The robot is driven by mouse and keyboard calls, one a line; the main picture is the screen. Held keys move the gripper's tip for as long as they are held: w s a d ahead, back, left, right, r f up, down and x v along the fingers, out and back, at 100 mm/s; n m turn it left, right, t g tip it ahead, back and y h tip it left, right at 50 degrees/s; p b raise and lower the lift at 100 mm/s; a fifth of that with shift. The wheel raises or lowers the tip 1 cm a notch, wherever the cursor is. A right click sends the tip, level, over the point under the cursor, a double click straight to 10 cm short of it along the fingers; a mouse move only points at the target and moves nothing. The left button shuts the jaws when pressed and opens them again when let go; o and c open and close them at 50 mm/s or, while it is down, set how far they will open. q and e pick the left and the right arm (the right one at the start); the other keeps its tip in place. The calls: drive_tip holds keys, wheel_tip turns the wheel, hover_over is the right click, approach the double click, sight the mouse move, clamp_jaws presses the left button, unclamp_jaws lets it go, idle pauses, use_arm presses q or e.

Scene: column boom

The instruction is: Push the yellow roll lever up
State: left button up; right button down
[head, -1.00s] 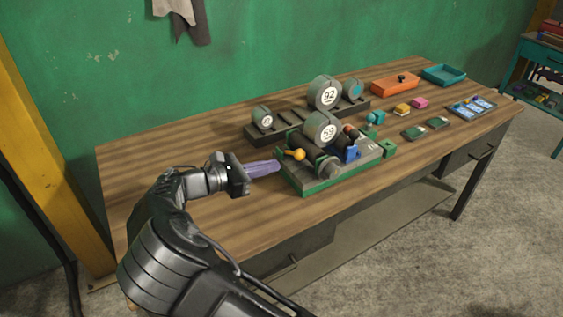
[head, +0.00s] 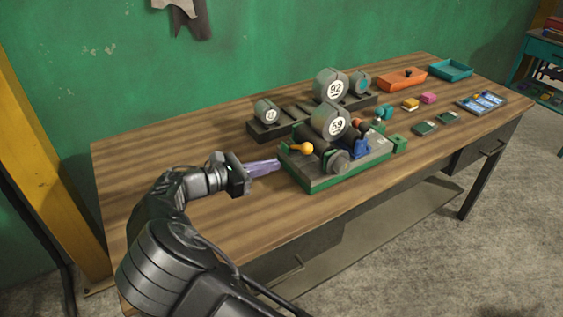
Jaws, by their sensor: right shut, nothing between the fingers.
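The yellow roll lever (head: 306,148) has a round yellow knob on a short stem. It sits at the left end of a green-edged grey fixture (head: 318,185) on the wooden bench, in front of a grey roll marked 59 (head: 332,121). The stem points left in the picture, with the knob at its right end. My right gripper (head: 280,164) has long purple fingers, shut and empty. Its tips are at the fixture's left edge in the picture, below and left of the knob. I cannot tell whether they touch the fixture. My left gripper is not in view.
A dark rack with rolls, one marked 92 (head: 331,86), stands behind the fixture. An orange box (head: 402,80) and a teal tray (head: 450,70) lie farther back. The bench's left part is clear.

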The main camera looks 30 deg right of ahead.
sight(298, 147)
drive_tip(key=d, duration=0.3)
drive_tip(key=d+f+p, duration=0.1)
drive_tip(key=d, duration=0.5)
drive_tip(key=shift+d+f, duration=0.1)
drive_tip(key=shift+f, duration=0.2)
drive_tip(key=shift+r+p, duration=0.1)
drive_tip(key=shift+p, duration=0.2)
